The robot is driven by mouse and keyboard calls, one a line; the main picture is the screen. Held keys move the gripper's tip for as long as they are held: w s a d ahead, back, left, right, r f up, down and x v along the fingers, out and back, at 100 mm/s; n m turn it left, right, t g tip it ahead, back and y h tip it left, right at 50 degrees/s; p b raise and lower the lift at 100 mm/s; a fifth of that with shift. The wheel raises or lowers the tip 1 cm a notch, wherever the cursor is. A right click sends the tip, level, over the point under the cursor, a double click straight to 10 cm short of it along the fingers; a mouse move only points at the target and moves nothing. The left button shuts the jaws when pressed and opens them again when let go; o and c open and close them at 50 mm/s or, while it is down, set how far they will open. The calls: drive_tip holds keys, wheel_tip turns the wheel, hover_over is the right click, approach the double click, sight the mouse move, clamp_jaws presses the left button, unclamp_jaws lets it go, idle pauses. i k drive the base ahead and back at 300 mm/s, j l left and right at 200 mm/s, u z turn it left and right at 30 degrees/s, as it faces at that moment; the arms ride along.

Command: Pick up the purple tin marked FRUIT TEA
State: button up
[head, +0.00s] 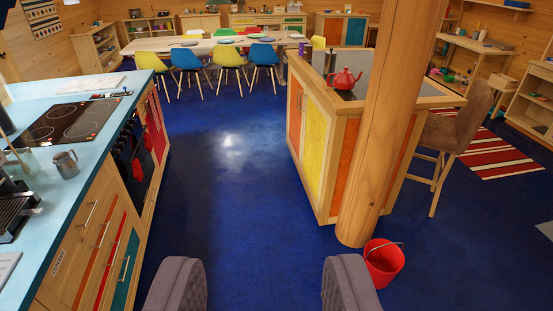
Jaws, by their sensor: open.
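I cannot make out a purple tin marked FRUIT TEA anywhere in the head view. Small items on the far shelves and on the island are too small to read. My gripper (265,262) shows at the bottom edge as two grey padded fingers set wide apart. It is open, with only blue floor between the fingers.
A blue counter (98,99) with a hob and a grey mug (64,165) runs along the left. An island (314,144) bearing a red teapot (345,79), a wooden post (385,130) and a red bucket (384,264) stand right. The floor between is clear towards the dining table (155,44).

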sight(302, 43)
drive_tip(key=i, duration=5.75)
drive_tip(key=i+u, duration=0.1)
drive_tip(key=i, duration=0.55)
drive_tip(key=i+l, duration=0.15)
drive_tip(key=i, duration=0.55)
drive_tip(key=j+u, duration=0.05)
